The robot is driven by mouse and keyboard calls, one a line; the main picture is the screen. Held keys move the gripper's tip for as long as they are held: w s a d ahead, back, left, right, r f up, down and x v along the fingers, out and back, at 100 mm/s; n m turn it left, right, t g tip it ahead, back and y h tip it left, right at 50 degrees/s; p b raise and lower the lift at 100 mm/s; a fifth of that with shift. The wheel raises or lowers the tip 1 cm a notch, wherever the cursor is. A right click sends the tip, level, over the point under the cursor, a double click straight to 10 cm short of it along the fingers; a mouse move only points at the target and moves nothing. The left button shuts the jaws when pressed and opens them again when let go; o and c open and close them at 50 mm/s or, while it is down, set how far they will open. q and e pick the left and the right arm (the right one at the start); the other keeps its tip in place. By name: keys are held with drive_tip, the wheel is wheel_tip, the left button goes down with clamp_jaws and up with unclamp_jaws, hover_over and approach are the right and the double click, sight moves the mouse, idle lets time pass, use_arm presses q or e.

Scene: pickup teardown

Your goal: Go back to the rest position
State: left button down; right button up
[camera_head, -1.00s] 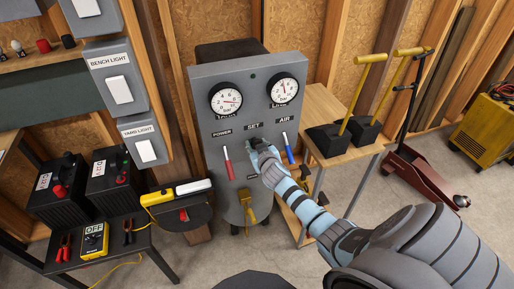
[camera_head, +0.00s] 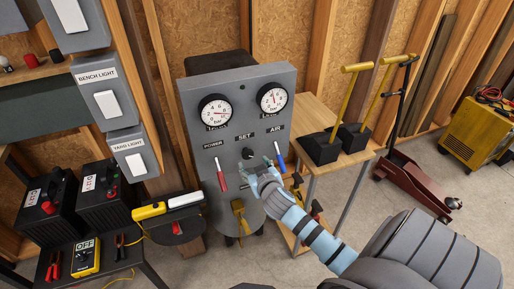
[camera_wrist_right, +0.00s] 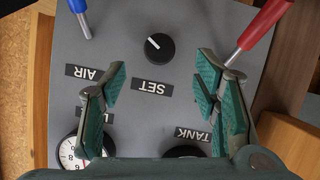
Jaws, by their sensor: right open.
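The grey panel (camera_head: 240,90) stands against the back wall with two round gauges. My right gripper (camera_head: 263,172) is open and empty in front of the panel, just below and right of the black SET knob (camera_head: 248,153). In the right wrist view, the knob (camera_wrist_right: 159,46) shows clear between and beyond the spread green-padded fingers (camera_wrist_right: 160,78), not gripped. The red POWER lever (camera_head: 222,181) is left of the gripper, and the blue AIR lever (camera_head: 280,157) is close by on its right. My left gripper is not in view.
Light switch boxes (camera_head: 131,152) hang at left above black batteries (camera_head: 103,193) and a yellow meter (camera_head: 87,256). A wooden table (camera_head: 310,110) with yellow-handled tools (camera_head: 320,148) stands right of the panel. A red floor jack (camera_head: 415,182) is further right. Floor is open at lower right.

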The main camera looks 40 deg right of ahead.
drive_tip(key=shift+v, duration=1.85)
